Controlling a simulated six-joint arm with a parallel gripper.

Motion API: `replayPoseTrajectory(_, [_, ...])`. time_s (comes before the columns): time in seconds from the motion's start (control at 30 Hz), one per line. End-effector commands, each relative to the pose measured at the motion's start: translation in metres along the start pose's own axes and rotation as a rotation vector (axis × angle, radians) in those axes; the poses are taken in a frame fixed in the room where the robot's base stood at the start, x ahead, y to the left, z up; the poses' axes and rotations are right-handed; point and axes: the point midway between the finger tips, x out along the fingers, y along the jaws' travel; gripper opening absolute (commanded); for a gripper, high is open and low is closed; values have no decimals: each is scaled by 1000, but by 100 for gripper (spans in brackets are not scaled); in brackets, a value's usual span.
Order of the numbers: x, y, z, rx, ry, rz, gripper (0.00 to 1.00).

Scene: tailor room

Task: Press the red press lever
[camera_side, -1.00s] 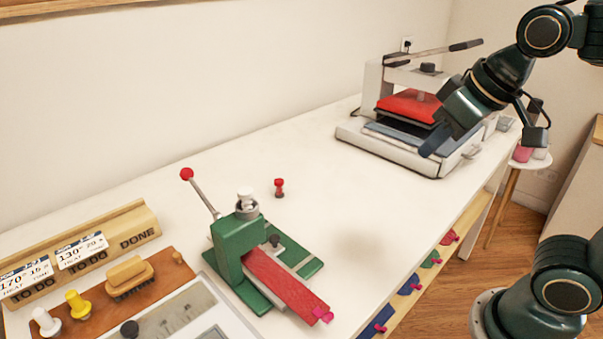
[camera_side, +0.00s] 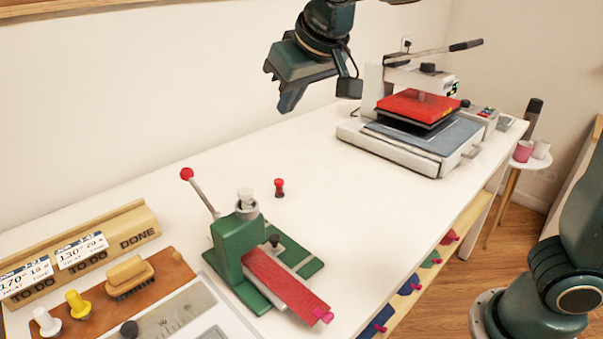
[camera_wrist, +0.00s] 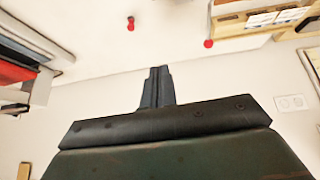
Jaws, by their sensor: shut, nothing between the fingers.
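The press lever is a thin metal rod with a red ball knob (camera_side: 186,174), leaning up and left from the green press (camera_side: 236,246) on the white table. The knob also shows in the wrist view (camera_wrist: 208,43). A red strip (camera_side: 285,284) lies across the press base and reaches toward the table's front edge. My gripper (camera_side: 288,108) is shut and empty, in the air above the back of the table. It is to the right of the lever and well above it, not touching it. In the wrist view its closed fingers (camera_wrist: 157,72) point toward the table.
A small red-topped peg (camera_side: 279,188) stands behind the press. A large heat press (camera_side: 415,120) with a long handle stands at the back right. A wooden board with stampers and a brush (camera_side: 128,276) lies at the left.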

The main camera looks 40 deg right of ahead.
Motion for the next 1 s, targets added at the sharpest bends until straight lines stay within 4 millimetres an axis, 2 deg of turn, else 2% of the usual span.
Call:
replayPoseTrajectory(0.03, [5, -13, -6, -5, 3, 0, 0])
replayPoseTrajectory(0.2, [20, -50, -22, -4, 19, 5, 0])
replayPoseTrajectory(0.5, [42, -110, -35, -1, 44, 13, 0])
replayPoseTrajectory(0.7, [49, -131, -37, 1, 54, 15, 0])
replayPoseTrajectory(1.0, [50, -134, -38, 2, 56, 15, 0])
